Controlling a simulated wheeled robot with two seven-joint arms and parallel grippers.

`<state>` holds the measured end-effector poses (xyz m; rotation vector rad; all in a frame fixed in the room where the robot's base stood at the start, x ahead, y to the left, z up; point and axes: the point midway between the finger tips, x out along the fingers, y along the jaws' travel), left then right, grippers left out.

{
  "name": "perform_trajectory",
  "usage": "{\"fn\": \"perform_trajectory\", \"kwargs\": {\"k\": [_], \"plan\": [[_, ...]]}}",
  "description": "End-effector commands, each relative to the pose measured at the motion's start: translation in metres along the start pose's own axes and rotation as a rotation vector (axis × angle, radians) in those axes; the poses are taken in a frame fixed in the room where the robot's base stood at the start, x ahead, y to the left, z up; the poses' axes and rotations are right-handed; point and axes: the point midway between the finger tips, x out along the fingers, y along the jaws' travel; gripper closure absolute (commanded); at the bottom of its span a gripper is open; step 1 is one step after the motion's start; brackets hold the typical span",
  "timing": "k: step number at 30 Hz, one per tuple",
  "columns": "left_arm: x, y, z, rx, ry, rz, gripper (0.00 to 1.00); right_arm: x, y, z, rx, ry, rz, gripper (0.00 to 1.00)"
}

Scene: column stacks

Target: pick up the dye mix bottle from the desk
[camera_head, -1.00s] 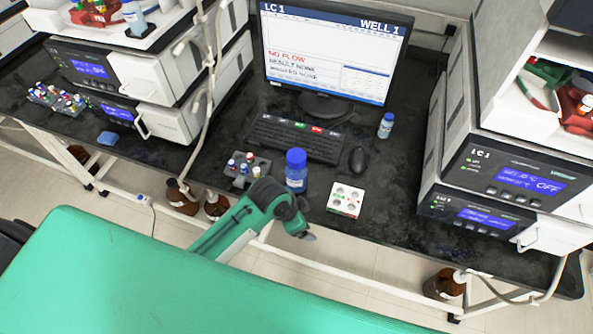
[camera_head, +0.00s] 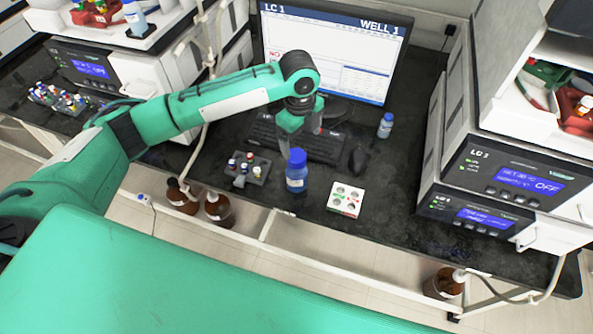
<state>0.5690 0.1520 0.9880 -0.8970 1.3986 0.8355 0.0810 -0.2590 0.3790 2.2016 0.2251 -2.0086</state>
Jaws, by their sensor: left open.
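A blue-capped bottle with blue contents and a white label (camera_head: 296,172) stands upright on the dark desk, near its front edge. I cannot read either label, so I cannot tell which is the dye mix. My left gripper (camera_head: 301,128) is open and points down over the keyboard, just above the larger bottle in the picture. I see nothing between its fingers, and it appears apart from both bottles. My right gripper is not in view.
A grey vial rack (camera_head: 247,168) stands left of the larger bottle, and a white four-hole block (camera_head: 345,199) to its right. The keyboard (camera_head: 262,133), mouse (camera_head: 357,160) and monitor (camera_head: 334,50) are behind. Instrument stacks flank the desk. Brown bottles (camera_head: 219,209) stand below.

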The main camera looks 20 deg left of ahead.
Motion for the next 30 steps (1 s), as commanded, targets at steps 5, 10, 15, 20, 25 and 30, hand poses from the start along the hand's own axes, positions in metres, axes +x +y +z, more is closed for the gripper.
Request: {"fn": "perform_trajectory", "kwargs": {"k": [5,10,15,20,25,30], "plan": [[-0.013,0.0,0.014,0.039,-0.023,0.027,0.12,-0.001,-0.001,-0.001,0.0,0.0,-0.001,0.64],[0.007,0.002,0.015,0.044,-0.024,0.035,0.12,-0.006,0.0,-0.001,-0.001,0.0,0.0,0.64],[0.042,0.003,0.016,0.043,-0.024,0.035,0.12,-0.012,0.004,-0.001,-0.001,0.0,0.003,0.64],[0.064,0.003,0.017,0.042,-0.024,0.032,0.12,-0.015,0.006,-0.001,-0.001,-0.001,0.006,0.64],[0.074,0.003,0.017,0.043,-0.025,0.031,0.12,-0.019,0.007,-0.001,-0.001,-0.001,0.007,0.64],[0.096,0.006,0.016,0.042,-0.024,0.033,0.12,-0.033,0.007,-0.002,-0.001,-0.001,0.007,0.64]]}}
